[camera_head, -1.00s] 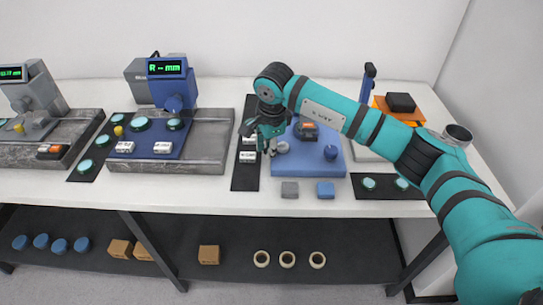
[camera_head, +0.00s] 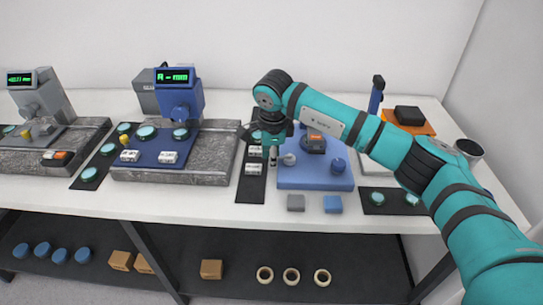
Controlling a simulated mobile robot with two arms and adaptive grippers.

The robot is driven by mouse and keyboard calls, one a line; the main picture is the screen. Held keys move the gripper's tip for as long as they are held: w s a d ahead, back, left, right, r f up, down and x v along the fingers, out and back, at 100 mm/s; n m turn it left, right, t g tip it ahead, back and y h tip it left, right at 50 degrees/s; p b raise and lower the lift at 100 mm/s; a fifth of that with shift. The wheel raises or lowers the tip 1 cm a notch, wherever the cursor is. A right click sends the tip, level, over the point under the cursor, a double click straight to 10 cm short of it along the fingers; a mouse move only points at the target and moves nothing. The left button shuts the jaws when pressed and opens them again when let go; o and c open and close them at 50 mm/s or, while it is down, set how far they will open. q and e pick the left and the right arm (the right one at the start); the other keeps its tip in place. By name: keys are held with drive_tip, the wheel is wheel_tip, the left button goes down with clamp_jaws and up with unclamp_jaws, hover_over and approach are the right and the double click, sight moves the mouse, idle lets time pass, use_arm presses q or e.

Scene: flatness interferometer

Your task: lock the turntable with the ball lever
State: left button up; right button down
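I cannot tell which of these is the ball lever, and no turntable is clearly visible. My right gripper (camera_head: 272,156) points down at the plate's left edge, just left of the grey knob. Whether it touches the knob is unclear. Its fingers are small and partly hidden, so their opening does not show. My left gripper is out of view.
A black mat (camera_head: 245,194) with white labelled blocks (camera_head: 253,169) lies left of the plate. A blue instrument (camera_head: 180,105) on a granite slab (camera_head: 212,155) stands farther left.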

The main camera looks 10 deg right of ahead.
drive_tip(key=c, duration=1.2)
unclamp_jaws()
drive_tip(key=shift+r, duration=0.15)
drive_tip(key=r, duration=0.4)
drive_tip(key=s+r, duration=0.1)
drive_tip(key=r, duration=0.2)
drive_tip(key=s+r, duration=0.1)
drive_tip(key=r, duration=0.3)
drive_tip(key=shift+s+a+r, duration=0.1)
drive_tip(key=shift+s+r, duration=0.05)
drive_tip(key=shift+r, duration=0.2)
